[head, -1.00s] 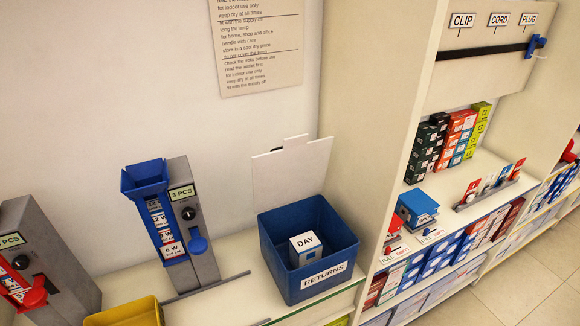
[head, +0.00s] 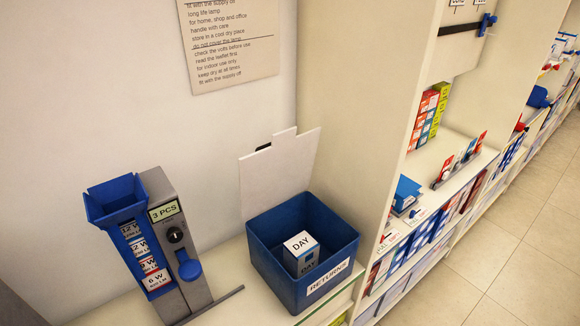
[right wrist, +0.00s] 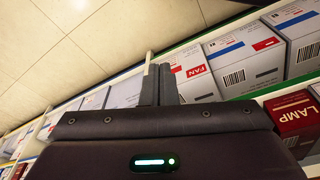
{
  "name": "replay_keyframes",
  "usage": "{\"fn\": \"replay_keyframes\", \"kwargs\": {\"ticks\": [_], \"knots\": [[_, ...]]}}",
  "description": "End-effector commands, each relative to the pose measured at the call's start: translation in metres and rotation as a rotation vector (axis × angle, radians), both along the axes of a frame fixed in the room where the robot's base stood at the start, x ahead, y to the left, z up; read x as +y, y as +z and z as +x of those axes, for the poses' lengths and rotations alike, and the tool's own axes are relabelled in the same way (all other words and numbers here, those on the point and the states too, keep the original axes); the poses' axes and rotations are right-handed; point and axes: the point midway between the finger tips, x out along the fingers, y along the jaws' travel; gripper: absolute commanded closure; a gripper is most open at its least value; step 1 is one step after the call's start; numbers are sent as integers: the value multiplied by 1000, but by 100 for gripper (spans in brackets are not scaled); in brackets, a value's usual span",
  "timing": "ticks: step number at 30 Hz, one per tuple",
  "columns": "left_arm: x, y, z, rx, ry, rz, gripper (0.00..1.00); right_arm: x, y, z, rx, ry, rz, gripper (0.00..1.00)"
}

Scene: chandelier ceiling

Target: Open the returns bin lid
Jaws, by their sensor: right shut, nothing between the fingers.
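The blue returns bin (head: 262,262) stands on the white shelf in the head view, with a "RETURNS" label on its front. Its white lid (head: 278,172) stands upright at the bin's back edge, so the bin is open. A white and blue box marked "DAY" (head: 301,246) lies inside the bin. My right gripper (right wrist: 163,68) shows in the right wrist view, its dark fingers together and empty, near a low row of boxes. It is not in the head view. My left gripper is in neither view.
A grey dispenser (head: 178,238) with a blue hopper and a "3 PCS" label stands left of the bin. A shelf divider (head: 345,130) rises right of it. The tiled floor (head: 480,240) is clear.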

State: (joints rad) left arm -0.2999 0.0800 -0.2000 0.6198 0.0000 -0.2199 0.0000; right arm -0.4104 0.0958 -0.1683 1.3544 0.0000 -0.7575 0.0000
Motion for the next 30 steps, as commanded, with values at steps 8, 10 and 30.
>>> {"fn": "replay_keyframes", "kwargs": {"ticks": [8,10,30], "knots": [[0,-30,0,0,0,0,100,9,116,60,-65,-11,8,100],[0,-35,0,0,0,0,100,9,144,66,-79,-14,8,100],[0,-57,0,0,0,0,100,44,423,211,-968,93,218,100]]}}
